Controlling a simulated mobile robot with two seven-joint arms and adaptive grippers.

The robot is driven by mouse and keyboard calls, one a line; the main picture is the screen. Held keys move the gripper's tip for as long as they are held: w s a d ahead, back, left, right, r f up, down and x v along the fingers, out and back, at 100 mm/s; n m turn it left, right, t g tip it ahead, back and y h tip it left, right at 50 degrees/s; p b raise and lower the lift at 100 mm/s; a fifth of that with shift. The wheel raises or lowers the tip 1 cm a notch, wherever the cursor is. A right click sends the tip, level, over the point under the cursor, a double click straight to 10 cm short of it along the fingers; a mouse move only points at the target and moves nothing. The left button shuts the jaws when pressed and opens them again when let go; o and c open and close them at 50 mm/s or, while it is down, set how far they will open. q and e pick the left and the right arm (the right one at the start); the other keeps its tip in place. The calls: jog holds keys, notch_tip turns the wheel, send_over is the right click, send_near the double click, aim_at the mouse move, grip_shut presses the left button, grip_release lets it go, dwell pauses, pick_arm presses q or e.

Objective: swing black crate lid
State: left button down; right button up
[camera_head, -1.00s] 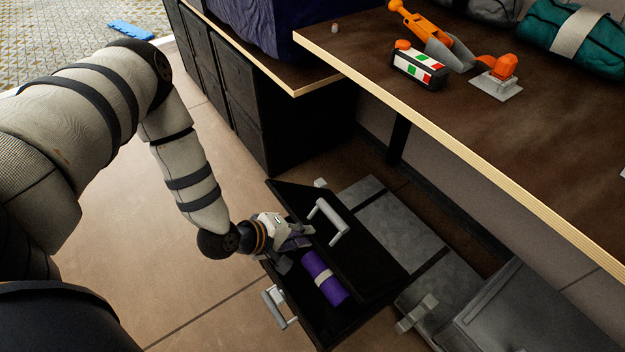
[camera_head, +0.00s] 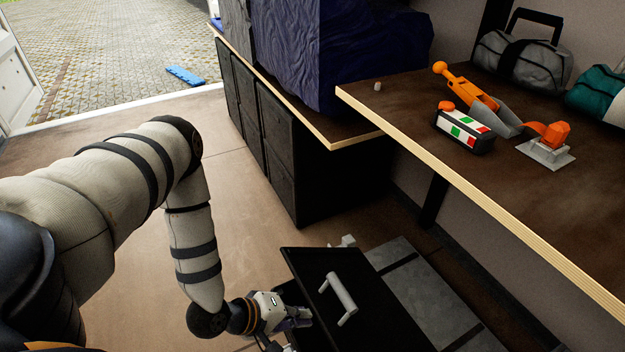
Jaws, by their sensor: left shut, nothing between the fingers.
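The black crate lid (camera_head: 378,312) stands tilted up at the bottom of the view, with a grey bar handle (camera_head: 341,296) on its face. The crate body below it is mostly cut off by the lower edge. My left gripper (camera_head: 300,318) is shut and empty at the left side of the lid, close to its edge. I cannot tell whether its fingers touch the lid. My right gripper is not in view.
Grey cases (camera_head: 428,290) lie on the floor right of the crate. A brown workbench (camera_head: 400,105) overhangs at the right, holding an orange-handled tool (camera_head: 470,88) and a button box (camera_head: 463,131). Black cabinets (camera_head: 268,140) stand behind. Floor at the left is clear.

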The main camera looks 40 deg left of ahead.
pick_arm(q)
jog(key=shift+s+f, duration=0.15)
jog(key=shift+f, duration=0.05)
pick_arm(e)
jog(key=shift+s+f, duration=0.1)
pick_arm(q)
jog(key=s+a+f+b, duration=0.1)
jog(key=s+f+b, duration=0.2)
jog(key=f, duration=0.1)
jog(key=shift+s+a+f, duration=0.2)
jog(key=shift+s+f, duration=0.05)
jog(key=shift+f, duration=0.1)
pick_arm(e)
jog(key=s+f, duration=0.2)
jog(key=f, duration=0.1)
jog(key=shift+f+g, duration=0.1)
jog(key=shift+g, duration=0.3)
pick_arm(q)
jog(key=c, duration=1.9)
grip_release()
